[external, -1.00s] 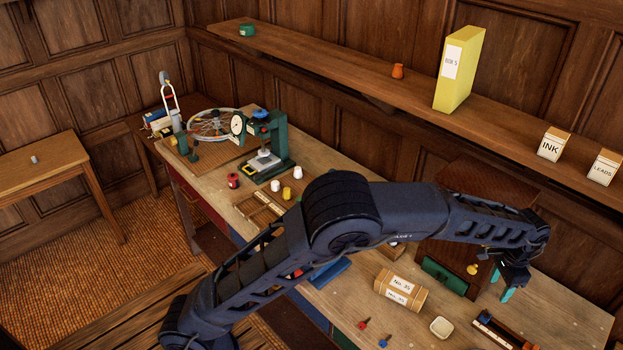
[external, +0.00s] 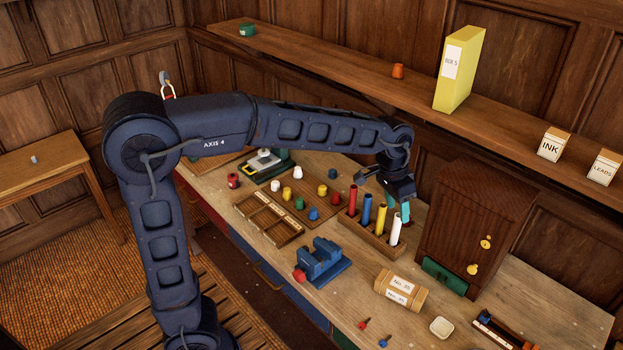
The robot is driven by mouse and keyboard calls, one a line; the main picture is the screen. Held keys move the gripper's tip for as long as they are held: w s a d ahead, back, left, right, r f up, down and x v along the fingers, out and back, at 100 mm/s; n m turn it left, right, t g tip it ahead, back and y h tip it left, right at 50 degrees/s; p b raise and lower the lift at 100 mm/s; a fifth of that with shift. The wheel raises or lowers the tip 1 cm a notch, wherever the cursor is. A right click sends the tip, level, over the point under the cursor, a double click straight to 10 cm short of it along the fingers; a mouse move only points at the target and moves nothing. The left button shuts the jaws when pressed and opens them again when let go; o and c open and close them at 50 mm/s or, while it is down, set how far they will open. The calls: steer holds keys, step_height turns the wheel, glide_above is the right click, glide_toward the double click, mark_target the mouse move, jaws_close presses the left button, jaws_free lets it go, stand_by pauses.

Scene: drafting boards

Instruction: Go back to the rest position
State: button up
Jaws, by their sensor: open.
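My gripper (external: 398,208) is at the end of my raised dark blue arm, in the right-centre of the external view. It points down over the bench, at the wooden rack (external: 371,236) of coloured tubes. Its teal fingertips are partly hidden and show close to the tubes. I cannot tell whether they touch the rack. The jaws are open, and I see nothing held in them.
The rack holds red, blue, yellow and white tubes. A wooden cabinet (external: 466,225) stands right of my gripper. A shelf (external: 330,72) runs behind.

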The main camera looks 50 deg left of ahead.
steer(key=s+a+r+n+t, duration=0.2)
steer(key=s+a, duration=1.1)
steer(key=s, duration=0.2)
steer(key=s+a+f+n+y, duration=0.1)
steer(key=s+a+f, duration=0.1)
steer(key=s, duration=0.5)
steer(key=s+a+f+n+t, duration=0.1)
steer(key=s+a+f, duration=0.2)
steer(key=s, duration=0.4)
steer(key=shift+a+f+y, duration=0.2)
steer(key=shift+a+y, duration=0.1)
steer(key=shift+y, duration=0.1)
